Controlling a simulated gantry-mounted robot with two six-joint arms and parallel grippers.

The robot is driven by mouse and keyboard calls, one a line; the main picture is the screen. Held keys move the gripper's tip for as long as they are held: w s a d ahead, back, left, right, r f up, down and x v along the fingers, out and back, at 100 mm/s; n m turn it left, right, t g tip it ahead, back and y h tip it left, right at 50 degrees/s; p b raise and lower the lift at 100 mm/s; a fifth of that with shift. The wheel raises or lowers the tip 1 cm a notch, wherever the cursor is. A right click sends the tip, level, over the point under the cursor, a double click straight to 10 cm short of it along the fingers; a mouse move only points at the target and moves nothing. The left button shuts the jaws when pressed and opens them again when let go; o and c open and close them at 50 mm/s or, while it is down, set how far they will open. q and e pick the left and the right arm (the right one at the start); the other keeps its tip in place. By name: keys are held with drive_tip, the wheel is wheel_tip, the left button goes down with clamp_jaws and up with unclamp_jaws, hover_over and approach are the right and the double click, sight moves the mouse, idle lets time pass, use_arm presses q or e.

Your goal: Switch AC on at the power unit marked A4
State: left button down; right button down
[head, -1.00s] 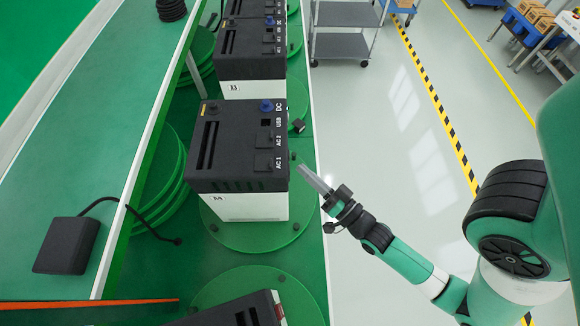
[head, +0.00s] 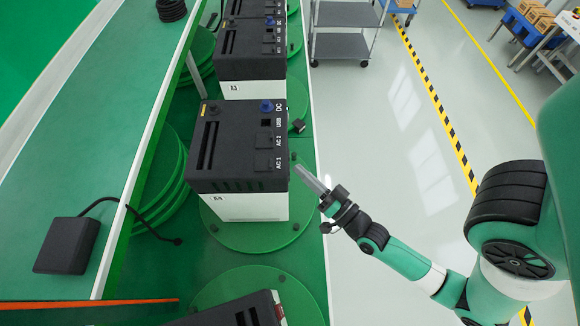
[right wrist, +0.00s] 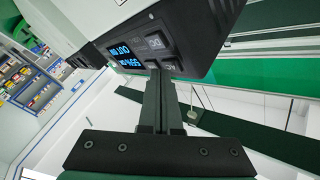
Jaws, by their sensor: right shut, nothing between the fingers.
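The power unit marked A4 (head: 238,150) has a black top over a white lower body and stands on a green turntable (head: 262,236). My right gripper (head: 297,168) is shut and empty at its right side, close to the front face. In the right wrist view, a lit blue display (right wrist: 122,57) shows on that face, with a DC button (right wrist: 155,43) and another button (right wrist: 168,65) beside it. The right gripper's tips (right wrist: 160,75) lie at the lower button; I cannot tell whether they touch it. The lower button's label is partly hidden. My left gripper is not in view.
More power units (head: 250,50) stand farther along the line, and another (head: 245,312) is at the bottom edge. A black box with a cable (head: 66,246) lies on the left bench. A grey cart (head: 342,45) stands behind.

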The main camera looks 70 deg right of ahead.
drive_tip(key=shift+w+a+p, duration=0.15)
drive_tip(key=shift+w+p, duration=0.15)
drive_tip(key=shift+p, duration=0.55)
idle(0.8)
drive_tip(key=s+b, duration=0.1)
drive_tip(key=b, duration=0.5)
drive_tip(key=shift+s+d+f+b, duration=0.2)
drive_tip(key=shift+s+d+b, duration=0.05)
drive_tip(key=shift+s+b, duration=0.1)
idle(0.6)
drive_tip(key=shift+f, duration=0.15)
idle(0.6)
